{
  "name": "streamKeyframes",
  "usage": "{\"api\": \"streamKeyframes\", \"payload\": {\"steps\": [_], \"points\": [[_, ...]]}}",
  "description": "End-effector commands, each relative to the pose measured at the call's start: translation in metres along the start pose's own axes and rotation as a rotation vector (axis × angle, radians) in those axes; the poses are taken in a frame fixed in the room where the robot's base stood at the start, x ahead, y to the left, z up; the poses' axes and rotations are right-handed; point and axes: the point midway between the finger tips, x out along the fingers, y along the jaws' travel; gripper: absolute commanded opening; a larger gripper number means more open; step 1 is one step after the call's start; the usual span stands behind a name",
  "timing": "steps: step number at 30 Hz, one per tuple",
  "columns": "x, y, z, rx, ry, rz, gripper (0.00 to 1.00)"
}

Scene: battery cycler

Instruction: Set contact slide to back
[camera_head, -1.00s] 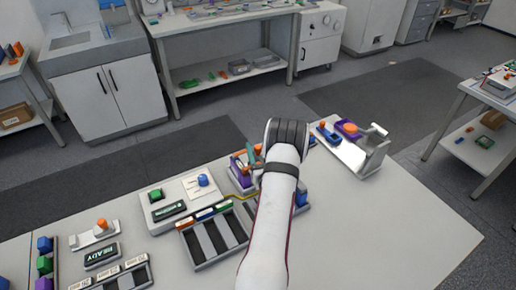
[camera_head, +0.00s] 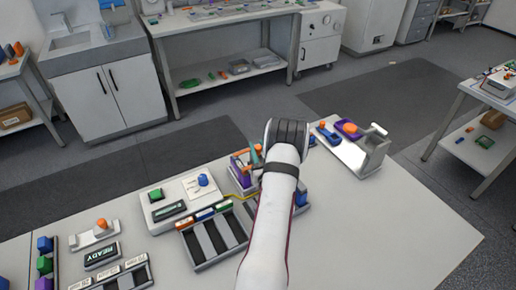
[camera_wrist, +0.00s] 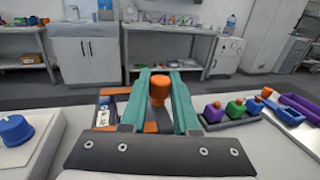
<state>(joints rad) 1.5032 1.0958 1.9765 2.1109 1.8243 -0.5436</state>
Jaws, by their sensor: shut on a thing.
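In the wrist view the two teal fingers of my gripper (camera_wrist: 160,103) are shut on an orange knob (camera_wrist: 160,86), which stands upright between their tips. I take this knob for the contact slide's handle; its base and track are hidden behind the fingers and palm. In the head view my gripper (camera_head: 256,157) is over the purple and orange fixture (camera_head: 238,172) in the middle of the table. My forearm and wrist cover much of that fixture's right side.
Left of the fixture stands a white device with a blue knob (camera_head: 203,180) and a dark display. A slotted tray (camera_head: 190,252) lies in front. A white stand (camera_head: 372,155) is at the right. In the wrist view, purple, green (camera_wrist: 235,108) and blue knobs stand to the right.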

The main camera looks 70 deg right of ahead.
Motion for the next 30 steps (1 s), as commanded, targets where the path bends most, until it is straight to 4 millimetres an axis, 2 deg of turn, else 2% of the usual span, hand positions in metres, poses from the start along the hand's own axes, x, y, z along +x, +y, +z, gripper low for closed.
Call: {"api": "streamKeyframes", "payload": {"steps": [18, 25, 30], "points": [[-0.001, -0.001, 0.0, 0.001, 0.0, -0.002, 0.0], [0.006, -0.025, 0.0, 0.001, -0.002, -0.005, 0.0], [0.006, -0.027, 0.0, 0.001, 0.0, -0.002, 0.0]]}}
